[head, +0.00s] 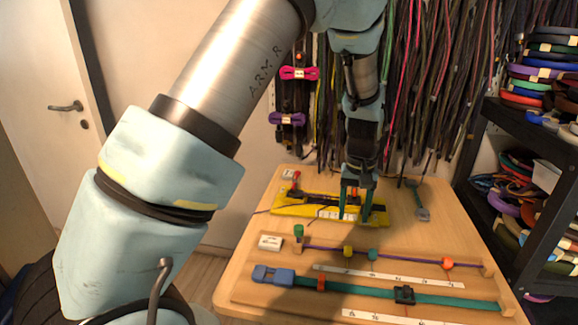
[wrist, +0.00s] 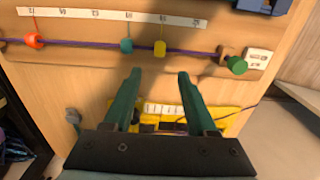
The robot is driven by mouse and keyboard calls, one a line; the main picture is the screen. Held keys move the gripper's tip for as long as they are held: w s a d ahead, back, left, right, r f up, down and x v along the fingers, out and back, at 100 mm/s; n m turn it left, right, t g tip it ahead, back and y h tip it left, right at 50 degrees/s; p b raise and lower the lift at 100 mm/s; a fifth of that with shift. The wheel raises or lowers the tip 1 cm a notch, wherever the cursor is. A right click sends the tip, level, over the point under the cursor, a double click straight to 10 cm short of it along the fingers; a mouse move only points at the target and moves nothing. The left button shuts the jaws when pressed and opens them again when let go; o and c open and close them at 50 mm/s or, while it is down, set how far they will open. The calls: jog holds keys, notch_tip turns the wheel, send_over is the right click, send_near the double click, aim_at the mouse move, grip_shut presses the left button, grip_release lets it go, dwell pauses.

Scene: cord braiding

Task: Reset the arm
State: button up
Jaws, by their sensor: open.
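My gripper (head: 358,206) is open and empty, with two green fingers pointing down over the far part of the wooden table (head: 450,232). In the wrist view the fingers (wrist: 159,78) stand apart with nothing between them. A yellow base (head: 283,209) with a white scale lies beneath and behind the gripper, partly hidden by it. I cannot tell whether the fingertips touch anything. A purple cord (head: 410,258) with orange, teal and yellow beads runs across the board in front.
A teal strap (head: 450,301) with a blue clamp (head: 272,275) lies nearest me. A grey-green tool (head: 421,212) lies right of the gripper. Hanging cords (head: 440,80) fill the wall behind. A black shelf (head: 520,115) of coiled cords stands at right, a door (head: 45,110) at left.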

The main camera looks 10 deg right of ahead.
jog(key=w+a+r+n, duration=0.15)
jog(key=a+r, duration=0.25)
jog(key=a, duration=0.9)
jog(key=w+a+r+n, duration=0.1)
jog(key=w+a+r, duration=0.15)
jog(key=a, duration=1.05)
jog(key=s+a+r, duration=0.1)
jog(key=s+a, duration=0.2)
jog(key=a, duration=0.2)
jog(key=s+a+r+n+t, duration=0.1)
jog(key=s+a, duration=0.1)
jog(key=a, duration=0.3)
jog(key=shift+s+a+t, duration=0.2)
jog(key=shift+s+t, duration=0.1)
jog(key=shift+s, duration=0.1)
